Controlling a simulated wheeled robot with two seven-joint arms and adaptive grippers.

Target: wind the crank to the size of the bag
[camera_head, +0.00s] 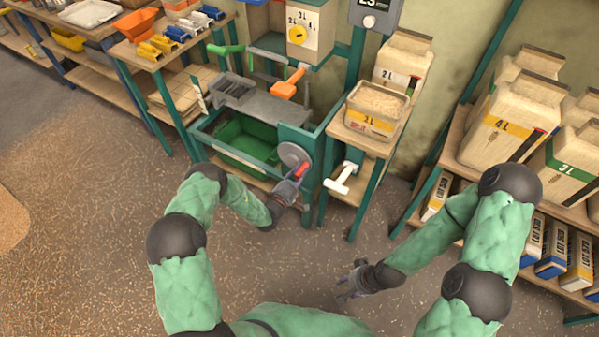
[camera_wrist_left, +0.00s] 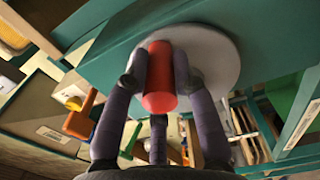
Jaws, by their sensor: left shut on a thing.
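The crank is a grey disc (camera_head: 294,154) with a red handle (camera_head: 302,169) on the front of the green-framed machine. My left gripper (camera_head: 297,177) is shut on the red handle, and the left wrist view shows its fingers on both sides of the handle (camera_wrist_left: 159,78). An open bag marked 3L (camera_head: 371,124) with a yellow band stands on a small wooden stand right of the machine, filled with pale grain. A dial (camera_head: 304,32) with a yellow knob is marked 2L, 3L and 4L. My right gripper (camera_head: 352,281) is open and empty above the floor.
A white T-shaped handle (camera_head: 342,178) sits below the bag stand. An orange lever (camera_head: 289,83) is on the machine, above a green bin (camera_head: 245,146). Bags marked 4L (camera_head: 509,127) and 3L fill the right shelf. The floor in front is clear.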

